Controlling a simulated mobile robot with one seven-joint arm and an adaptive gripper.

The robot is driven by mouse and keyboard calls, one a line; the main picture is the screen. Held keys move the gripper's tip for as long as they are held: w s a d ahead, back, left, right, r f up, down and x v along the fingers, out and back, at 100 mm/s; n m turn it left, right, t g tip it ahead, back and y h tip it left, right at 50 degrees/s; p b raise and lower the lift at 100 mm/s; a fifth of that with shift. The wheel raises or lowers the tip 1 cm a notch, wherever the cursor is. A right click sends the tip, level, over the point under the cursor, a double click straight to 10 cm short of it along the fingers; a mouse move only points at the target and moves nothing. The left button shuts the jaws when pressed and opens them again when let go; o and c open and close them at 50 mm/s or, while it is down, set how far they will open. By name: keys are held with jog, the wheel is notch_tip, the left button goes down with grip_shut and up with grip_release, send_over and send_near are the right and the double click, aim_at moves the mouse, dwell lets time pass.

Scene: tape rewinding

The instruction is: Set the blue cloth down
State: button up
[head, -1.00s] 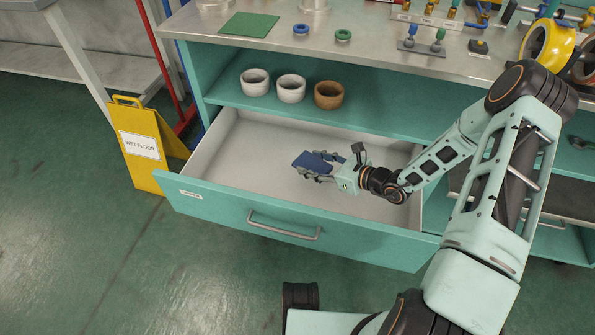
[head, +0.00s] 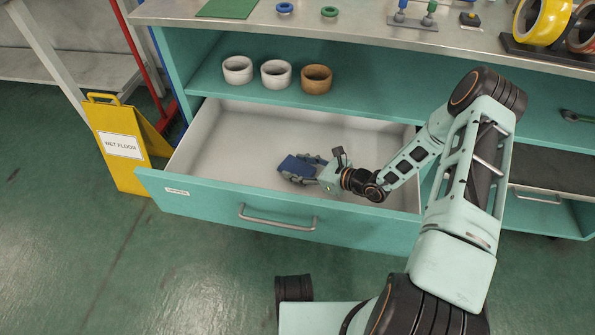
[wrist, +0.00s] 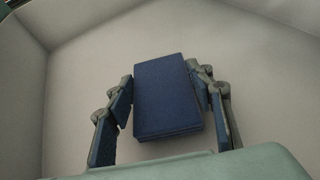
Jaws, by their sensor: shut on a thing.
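The blue cloth (head: 294,166) is a folded, flat rectangular pad. My gripper (head: 301,169) is shut on it inside the open drawer (head: 235,135). In the wrist view the blue cloth (wrist: 167,95) sits between the two fingers of my gripper (wrist: 168,92), with a finger against each side. The pale drawer floor (wrist: 270,100) lies behind it. I cannot tell whether the cloth touches the drawer floor or hangs just above it.
Two white bowls (head: 238,69) (head: 276,74) and a brown bowl (head: 316,78) stand on the shelf above the drawer. A yellow wet-floor sign (head: 120,145) stands left of the drawer. The drawer floor around the cloth looks empty. A green mat (head: 227,8) lies on the bench top.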

jog(key=shift+f, duration=0.45)
jog(key=shift+f, duration=0.15)
jog(key=o, duration=1.1)
jog(key=shift+s+d+r, duration=0.1)
jog(key=shift+d+r, duration=0.1)
jog(key=shift+r, duration=0.15)
jog(key=p+v, duration=0.3)
jog(key=v, duration=0.8)
jog(key=shift+s+d+p, duration=0.15)
jog(key=shift+s+p, duration=0.05)
jog(key=shift+p, duration=0.2)
